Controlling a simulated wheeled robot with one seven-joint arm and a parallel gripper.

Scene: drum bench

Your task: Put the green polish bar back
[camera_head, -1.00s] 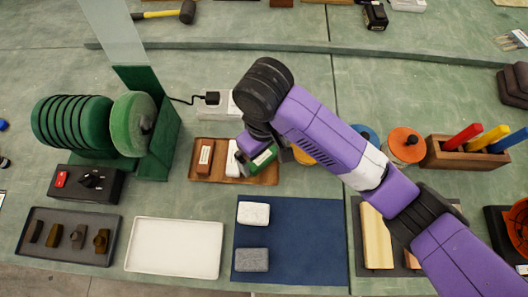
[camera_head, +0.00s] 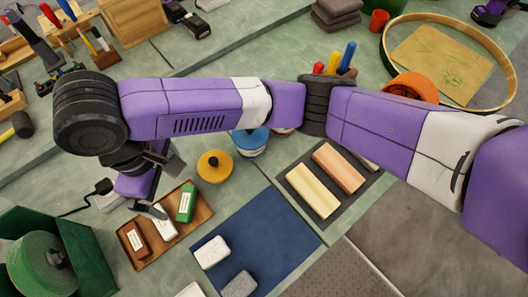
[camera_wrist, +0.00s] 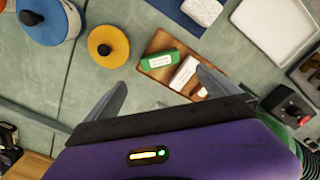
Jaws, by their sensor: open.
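The green polish bar (camera_head: 186,203), with a white label, lies in the brown wooden tray (camera_head: 208,214) at its right end in the head view. It also shows in the wrist view (camera_wrist: 158,60). It is turned at an angle to the white bar (camera_head: 164,224) beside it. A reddish-brown bar (camera_head: 137,241) lies at the tray's other end. My gripper (camera_head: 160,184) is open and empty above the tray. In the wrist view its fingers (camera_wrist: 161,78) are spread wide, with the green bar showing between them, apart from both.
A yellow round lid (camera_head: 215,167) and a blue one (camera_head: 250,142) stand behind the tray. A blue mat (camera_head: 262,236) with two blocks lies to its right. The green buffing wheel (camera_head: 40,264) and its guard stand at the lower left.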

